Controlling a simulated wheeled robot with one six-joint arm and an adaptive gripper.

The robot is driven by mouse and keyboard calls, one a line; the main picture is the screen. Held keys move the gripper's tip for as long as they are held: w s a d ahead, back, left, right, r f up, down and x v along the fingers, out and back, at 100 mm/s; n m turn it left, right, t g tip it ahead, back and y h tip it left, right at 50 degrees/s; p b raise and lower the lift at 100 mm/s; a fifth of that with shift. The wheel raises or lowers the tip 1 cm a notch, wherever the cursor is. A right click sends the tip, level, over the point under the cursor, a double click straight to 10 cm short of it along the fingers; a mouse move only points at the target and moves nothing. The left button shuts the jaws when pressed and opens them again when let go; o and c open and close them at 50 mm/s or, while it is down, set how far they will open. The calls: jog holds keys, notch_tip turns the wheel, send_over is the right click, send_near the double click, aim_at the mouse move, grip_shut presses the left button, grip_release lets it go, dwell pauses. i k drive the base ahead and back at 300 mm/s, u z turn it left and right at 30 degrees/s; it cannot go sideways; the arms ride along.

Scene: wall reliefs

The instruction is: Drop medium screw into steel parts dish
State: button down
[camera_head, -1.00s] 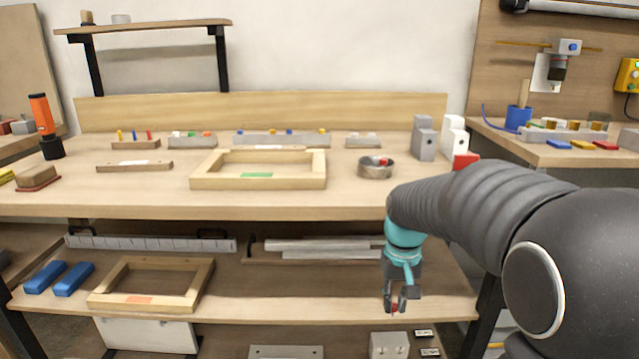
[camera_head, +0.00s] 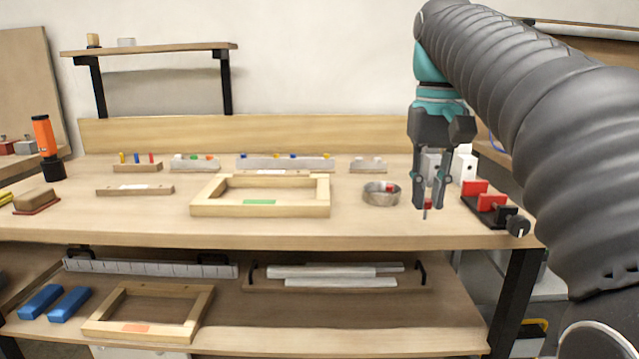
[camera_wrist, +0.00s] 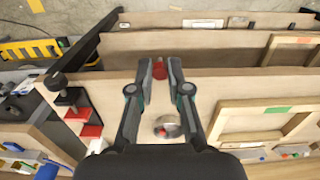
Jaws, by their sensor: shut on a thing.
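My gripper (camera_head: 428,198) is above the workbench, fingers pointing down, shut on the medium screw (camera_head: 427,208). The screw's dark shank points down below the fingertips, with red showing between them. In the wrist view my gripper (camera_wrist: 160,74) has the red end of the screw (camera_wrist: 160,69) between its fingertips. The round steel parts dish (camera_head: 378,200) stands on the bench, just left of my gripper in the head view. It holds a small red item. In the wrist view the dish (camera_wrist: 158,135) shows between the finger bases, partly covered by my gripper.
A vise with red jaws (camera_head: 476,188) stands right of my gripper. Grey and white blocks (camera_head: 465,165) are behind it. A wooden frame (camera_head: 205,206) lies left of the dish. Racks with small parts (camera_head: 284,163) line the back. Bare bench top lies in front of the dish.

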aim_at(385, 202)
jog(key=i, duration=0.9)
